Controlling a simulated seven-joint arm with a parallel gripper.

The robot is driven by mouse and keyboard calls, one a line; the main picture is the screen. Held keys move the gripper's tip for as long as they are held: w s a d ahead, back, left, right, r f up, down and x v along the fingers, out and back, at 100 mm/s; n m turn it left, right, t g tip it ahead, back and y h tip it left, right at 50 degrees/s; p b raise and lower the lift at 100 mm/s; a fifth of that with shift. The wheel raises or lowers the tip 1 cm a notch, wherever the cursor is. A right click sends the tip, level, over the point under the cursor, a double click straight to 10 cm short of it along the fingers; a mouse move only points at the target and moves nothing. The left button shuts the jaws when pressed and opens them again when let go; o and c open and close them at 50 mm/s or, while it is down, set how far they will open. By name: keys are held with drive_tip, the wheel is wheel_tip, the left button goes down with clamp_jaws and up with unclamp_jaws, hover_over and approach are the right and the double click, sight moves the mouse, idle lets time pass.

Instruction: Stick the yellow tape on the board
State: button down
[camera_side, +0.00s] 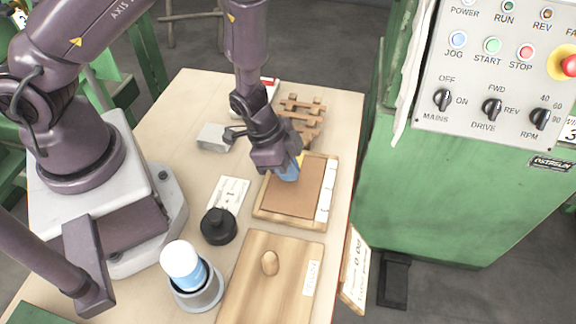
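The board is a flat brown panel (299,200) in a light wooden frame (262,214), lying on the table right of centre. My gripper (287,172) points down over the upper left part of the board. Something blue shows at its tip; I cannot tell whether this is the fingertips or a held thing. A small patch of yellow (300,159), possibly the yellow tape, shows beside the gripper at the board's upper edge. The gripper hides most of it, so I cannot tell whether it is held or touches the board. The finger gap is not visible.
White strips (327,192) line the board's right side. A wooden lid with a knob (269,263) lies in front. A black round knob (218,226), a white card (236,190) and a blue-and-white container (187,266) stand left. A grey block (214,137) and wooden rack (302,112) lie behind.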

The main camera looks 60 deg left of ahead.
idle(0.4)
drive_tip(key=c, duration=0.7)
unclamp_jaws()
drive_tip(key=shift+o, duration=0.2)
drive_tip(key=shift+r, duration=0.1)
drive_tip(key=shift+r, duration=2.4)
